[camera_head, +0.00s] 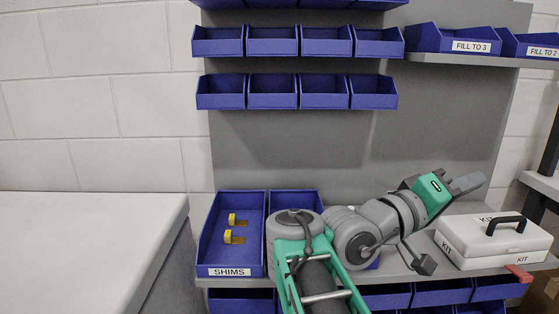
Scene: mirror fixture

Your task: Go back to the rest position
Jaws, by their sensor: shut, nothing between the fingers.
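My gripper (466,184) is at the right end of my arm, above the bench and near the white kit case. Its fingers point right and slightly up. It is shut and holds nothing. My arm stretches from the bottom centre of the view over the bench and hides part of it.
A blue bin labelled SHIMS (229,262) holds two yellow pieces (234,237). A white kit case (492,250) with a black handle sits right of my arm, a red piece (519,273) at its front. Blue bins (297,91) hang behind. A white surface (90,240) lies left.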

